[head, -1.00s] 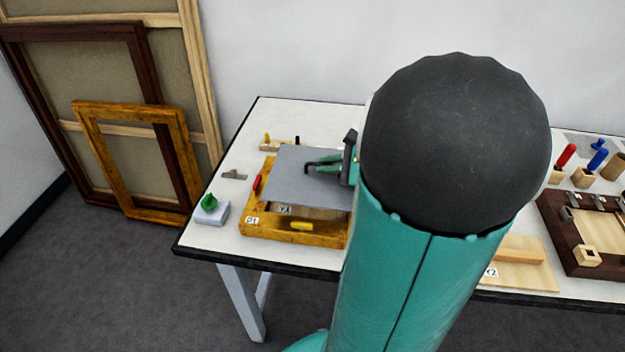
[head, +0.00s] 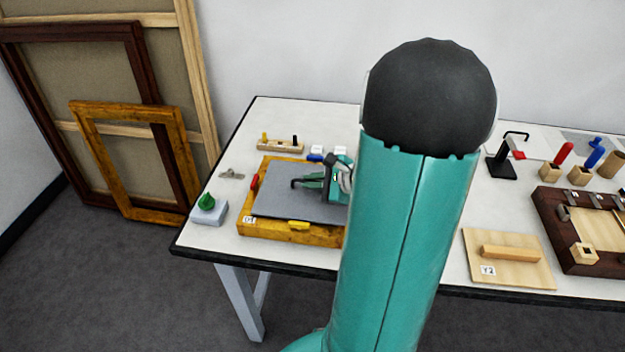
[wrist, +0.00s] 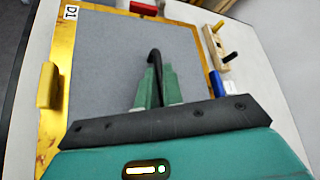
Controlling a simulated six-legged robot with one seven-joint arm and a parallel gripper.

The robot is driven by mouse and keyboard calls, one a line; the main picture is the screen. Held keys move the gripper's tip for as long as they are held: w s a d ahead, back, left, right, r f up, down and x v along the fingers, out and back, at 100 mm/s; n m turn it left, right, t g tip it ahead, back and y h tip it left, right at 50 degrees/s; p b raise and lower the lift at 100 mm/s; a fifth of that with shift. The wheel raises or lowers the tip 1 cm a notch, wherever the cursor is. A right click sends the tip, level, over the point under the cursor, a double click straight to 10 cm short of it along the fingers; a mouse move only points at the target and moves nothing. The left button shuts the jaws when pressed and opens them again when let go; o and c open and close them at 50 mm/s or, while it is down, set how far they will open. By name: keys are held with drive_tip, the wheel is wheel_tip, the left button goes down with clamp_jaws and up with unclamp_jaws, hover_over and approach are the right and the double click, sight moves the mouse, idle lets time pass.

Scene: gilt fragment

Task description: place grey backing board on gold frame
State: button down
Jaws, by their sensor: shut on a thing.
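The grey backing board (head: 285,192) lies flat over the gold frame (head: 270,232), which is labelled D1, on the left part of the table. In the wrist view the grey board (wrist: 110,60) fills the opening, with the gold frame (wrist: 58,115) showing along its sides. My gripper (head: 312,183) is above the board and shut on its dark hooked handle (wrist: 154,58), between the green fingers (wrist: 156,88). The board appears seated within the frame or resting on it; the exact contact is hidden. My arm covers the right side of both.
Red (head: 254,182), yellow (head: 299,225) and blue (head: 315,157) pieces sit at the frame's edges. A wooden peg holder (head: 280,146) stands behind. A green knob on a block (head: 207,203) is at left. A board marked Y2 (head: 508,258) and a dark frame (head: 575,240) are at right.

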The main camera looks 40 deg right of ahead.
drive_tip(key=shift+f, duration=0.35)
drive_tip(key=c, duration=1.5)
unclamp_jaws()
drive_tip(key=shift+c, duration=0.2)
drive_tip(key=shift+s+d+r, duration=0.1)
drive_tip(key=shift+s+r, duration=0.05)
drive_tip(key=shift+r, duration=0.5)
drive_tip(key=v, duration=1.1)
drive_tip(key=shift+s+r, duration=0.15)
drive_tip(key=shift+s, duration=0.15)
drive_tip(key=a+r+n+g+h, duration=0.1)
drive_tip(key=a+r+n+g, duration=0.1)
drive_tip(key=a+n, duration=0.6)
drive_tip(key=a+r+n+g+h, duration=0.1)
drive_tip(key=a+r+n+g, duration=0.1)
drive_tip(key=a+n, duration=0.6)
drive_tip(key=a+r+n+g+h, duration=0.1)
drive_tip(key=a+r+n, duration=0.3)
drive_tip(key=a+n, duration=0.5)
drive_tip(key=a+g, duration=0.1)
drive_tip(key=a, duration=0.4)
drive_tip(key=shift+s+r+h, duration=0.3)
drive_tip(key=shift+r, duration=0.05)
